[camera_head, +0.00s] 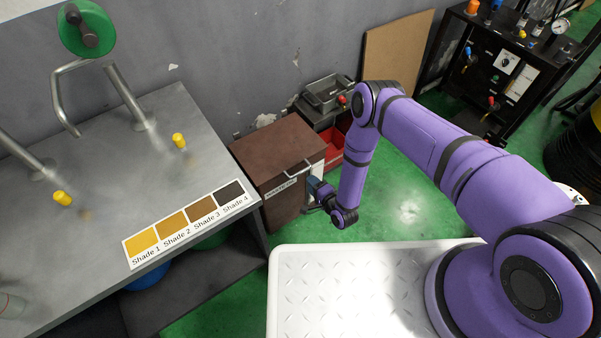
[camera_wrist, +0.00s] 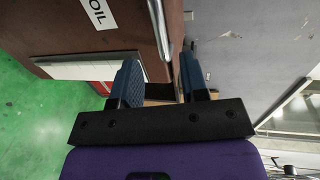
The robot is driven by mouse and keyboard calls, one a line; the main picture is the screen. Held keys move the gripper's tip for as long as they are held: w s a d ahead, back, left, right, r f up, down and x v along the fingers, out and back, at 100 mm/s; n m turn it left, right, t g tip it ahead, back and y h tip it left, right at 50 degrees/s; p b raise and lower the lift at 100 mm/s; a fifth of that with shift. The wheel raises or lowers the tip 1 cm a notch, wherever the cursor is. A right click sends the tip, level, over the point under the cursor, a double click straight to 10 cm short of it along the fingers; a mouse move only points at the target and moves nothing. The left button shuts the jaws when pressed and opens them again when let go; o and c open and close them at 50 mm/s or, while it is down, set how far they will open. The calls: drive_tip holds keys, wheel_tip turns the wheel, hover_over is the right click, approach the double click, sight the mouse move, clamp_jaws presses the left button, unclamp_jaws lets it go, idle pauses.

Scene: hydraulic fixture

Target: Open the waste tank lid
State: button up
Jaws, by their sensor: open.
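The waste tank is a brown box (camera_head: 275,163) beside the grey bench, with its lid (camera_head: 277,145) down. A metal bar handle (camera_head: 298,171) runs along the lid's front edge, above a white label. In the wrist view the handle (camera_wrist: 161,28) lies just ahead of the fingers, roughly in line with the gap between them. My gripper (camera_head: 314,186) is at the tank's front right, close to the handle; it also shows in the wrist view (camera_wrist: 160,75). Its two blue fingers are apart with nothing clearly held. Whether they touch the handle cannot be told.
The grey bench (camera_head: 110,180) with a shade chart (camera_head: 190,222) stands to the left. A metal tray (camera_head: 327,92) and a red bin (camera_head: 334,142) are behind the tank. A black rack (camera_head: 505,70) stands at the back right. Green floor (camera_head: 400,210) is clear right of the tank.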

sight(301, 171)
drive_tip(key=x, duration=0.8)
drive_tip(key=shift+w, duration=0.15)
drive_tip(key=shift+c, duration=0.3)
clamp_jaws()
